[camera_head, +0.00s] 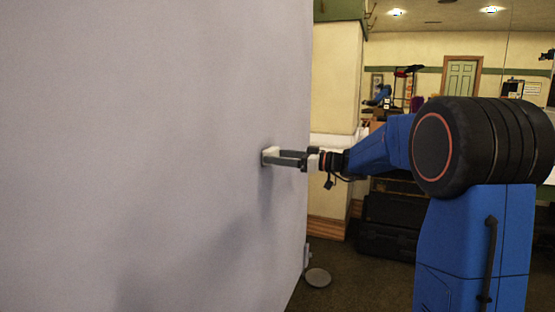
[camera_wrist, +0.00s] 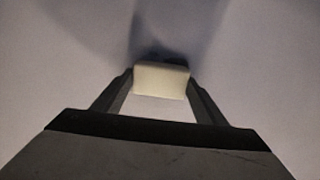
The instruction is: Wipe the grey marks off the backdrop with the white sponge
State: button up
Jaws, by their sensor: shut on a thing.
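My gripper (camera_head: 283,158) is shut on the white sponge (camera_head: 267,156). The sponge is held between the fingertips at the backdrop (camera_head: 150,120), a large pale grey upright panel on the left. In the wrist view the sponge (camera_wrist: 161,80) sits between the two dark fingers, its far side close to or against the panel; contact is hard to tell. Dark soft patches show on the panel around the sponge and beyond it in the wrist view; they look like shadows of my arm. No distinct grey mark can be made out apart from them.
The panel's right edge is just right of the sponge. A round grey disc (camera_head: 318,277) lies on the dark floor by the panel's foot. Dark cases (camera_head: 385,240) stand behind my arm. A pale wall pillar (camera_head: 335,100) rises behind the panel.

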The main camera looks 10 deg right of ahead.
jog(key=shift+w+d, duration=0.65)
jog(key=shift+w, duration=0.3)
jog(key=shift+s+a, duration=0.7)
jog(key=shift+s, duration=0.25)
jog(key=shift+s+a, duration=0.7)
jog(key=shift+s, duration=0.2)
jog(key=shift+s+a, duration=0.7)
jog(key=shift+s, duration=0.25)
jog(key=shift+s+a, duration=0.1)
jog(key=shift+r, duration=0.35)
jog(key=shift+w+d, duration=1.15)
jog(key=shift+w, duration=0.3)
jog(key=shift+w+d, duration=1.1)
jog(key=shift+w, duration=0.35)
jog(key=shift+s+a, duration=0.1)
